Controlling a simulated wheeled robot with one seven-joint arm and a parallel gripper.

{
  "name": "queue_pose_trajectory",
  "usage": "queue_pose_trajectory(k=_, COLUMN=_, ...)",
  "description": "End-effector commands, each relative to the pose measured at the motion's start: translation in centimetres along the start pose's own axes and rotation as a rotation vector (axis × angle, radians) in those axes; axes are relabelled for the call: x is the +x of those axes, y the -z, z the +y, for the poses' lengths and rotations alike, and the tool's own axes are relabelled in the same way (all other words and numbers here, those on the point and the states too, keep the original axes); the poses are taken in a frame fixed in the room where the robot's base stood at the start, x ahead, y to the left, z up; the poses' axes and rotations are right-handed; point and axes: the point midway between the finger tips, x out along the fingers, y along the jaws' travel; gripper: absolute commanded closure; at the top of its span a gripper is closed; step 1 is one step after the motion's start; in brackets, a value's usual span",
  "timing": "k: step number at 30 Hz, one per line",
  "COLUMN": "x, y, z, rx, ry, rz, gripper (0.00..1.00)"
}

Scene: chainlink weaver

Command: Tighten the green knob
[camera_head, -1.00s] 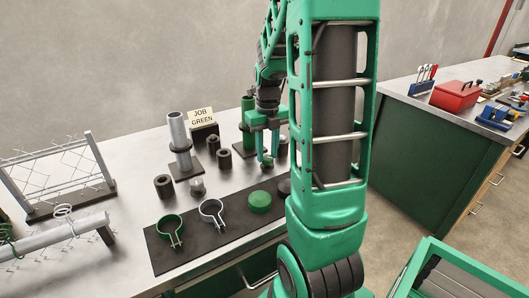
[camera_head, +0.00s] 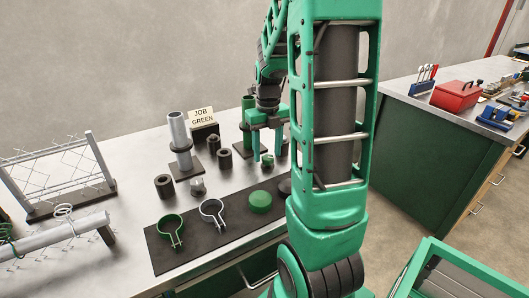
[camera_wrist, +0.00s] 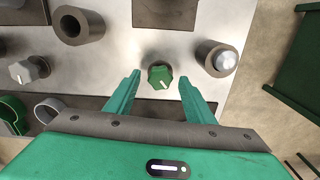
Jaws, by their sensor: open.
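The green knob (camera_head: 267,161) is small and faceted, with a pale pointer line on top. It stands upright on the metal bench, and in the wrist view the knob (camera_wrist: 160,77) shows between the fingertips. My gripper (camera_head: 268,157) points down over it. In the wrist view my gripper (camera_wrist: 159,80) is open, with one finger on each side of the knob and a visible gap on both sides. I cannot tell the exact height of the fingertips against the knob.
A grey knob (camera_head: 197,186) stands to the left. Dark cylinders (camera_head: 224,159) and a green post (camera_head: 247,120) stand close by. A dark mat (camera_head: 190,247) in front holds two ring clamps and a green cap (camera_head: 260,201). A sign (camera_head: 201,116) reads "JOB GREEN".

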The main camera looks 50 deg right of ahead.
Motion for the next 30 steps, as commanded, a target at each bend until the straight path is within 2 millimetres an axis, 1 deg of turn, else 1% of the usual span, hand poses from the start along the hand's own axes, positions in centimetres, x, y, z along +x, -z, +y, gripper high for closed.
queue_pose_trajectory(k=5, x=-2.6, y=-0.1, z=0.0, rx=-0.001, ry=0.000, rz=-0.005, gripper=0.51)
queue_pose_trajectory(k=12, x=-7.1, y=-0.2, z=0.1, rx=-0.001, ry=0.001, rz=-0.003, gripper=0.51)
queue_pose_trajectory(k=16, x=-8.9, y=-0.2, z=0.1, rx=-0.001, ry=0.001, rz=-0.002, gripper=0.51)
queue_pose_trajectory(k=18, x=-9.5, y=-0.2, z=0.1, rx=-0.001, ry=0.000, rz=-0.001, gripper=0.51)
queue_pose_trajectory(k=22, x=-10.2, y=-0.1, z=0.1, rx=-0.001, ry=0.000, rz=0.001, gripper=0.51)
queue_pose_trajectory(k=30, x=-10.3, y=-0.1, z=0.1, rx=-0.001, ry=0.000, rz=0.001, gripper=0.51)
